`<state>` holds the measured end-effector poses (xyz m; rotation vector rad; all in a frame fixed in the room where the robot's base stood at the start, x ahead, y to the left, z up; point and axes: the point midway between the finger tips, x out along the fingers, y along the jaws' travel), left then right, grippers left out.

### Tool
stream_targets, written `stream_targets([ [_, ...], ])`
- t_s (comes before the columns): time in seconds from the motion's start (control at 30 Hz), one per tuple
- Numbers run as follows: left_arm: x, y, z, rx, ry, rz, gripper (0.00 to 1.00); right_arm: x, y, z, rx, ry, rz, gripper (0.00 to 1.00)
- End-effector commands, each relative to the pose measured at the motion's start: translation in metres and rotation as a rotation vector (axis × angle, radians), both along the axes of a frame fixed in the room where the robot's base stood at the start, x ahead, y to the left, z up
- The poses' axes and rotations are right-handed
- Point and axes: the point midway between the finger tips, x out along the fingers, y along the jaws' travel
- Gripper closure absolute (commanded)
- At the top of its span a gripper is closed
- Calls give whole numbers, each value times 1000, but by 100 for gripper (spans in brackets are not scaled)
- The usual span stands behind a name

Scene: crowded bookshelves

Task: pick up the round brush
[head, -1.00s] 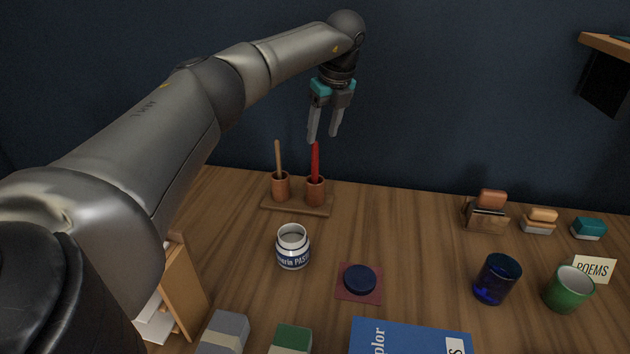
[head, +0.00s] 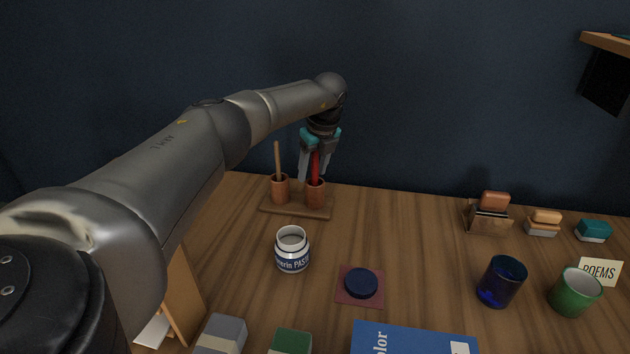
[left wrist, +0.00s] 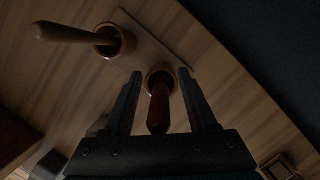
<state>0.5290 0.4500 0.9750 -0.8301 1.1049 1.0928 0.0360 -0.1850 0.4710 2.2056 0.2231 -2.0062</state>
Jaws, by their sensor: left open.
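Two brushes stand handle-up in terracotta cups on a small wooden base (head: 290,210). One has a tan wooden handle (head: 277,158) in the left cup (head: 280,188). The other has a red handle (head: 315,166) in the right cup (head: 315,194). Their bristles are hidden, so I cannot tell which is round. My left gripper (head: 316,178) is open, pointing down, with its fingers on either side of the red handle. In the left wrist view the red handle (left wrist: 158,110) lies between the fingers (left wrist: 163,85), and the tan handle (left wrist: 65,34) is outside them. My right gripper is not in view.
A white paste jar (head: 292,250) and a dark blue round tin (head: 361,283) on a red square stand in front. A blue glass (head: 502,282), green cup (head: 575,292) and several blocks are at right. A blue book (head: 413,340) lies at the front edge.

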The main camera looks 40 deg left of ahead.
Motion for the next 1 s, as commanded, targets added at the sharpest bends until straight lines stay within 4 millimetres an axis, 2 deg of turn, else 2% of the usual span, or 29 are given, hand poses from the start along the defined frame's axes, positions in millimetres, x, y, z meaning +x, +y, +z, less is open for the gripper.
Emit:
stream_targets([
  [0.1, 0, 0, 1, 0, 0, 0, 43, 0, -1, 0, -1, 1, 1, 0],
  [0.6, 0, 0, 1, 0, 0, 0, 99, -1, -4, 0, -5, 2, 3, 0],
  [1.0, 0, 0, 1, 0, 0, 0, 100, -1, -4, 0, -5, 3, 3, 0],
])
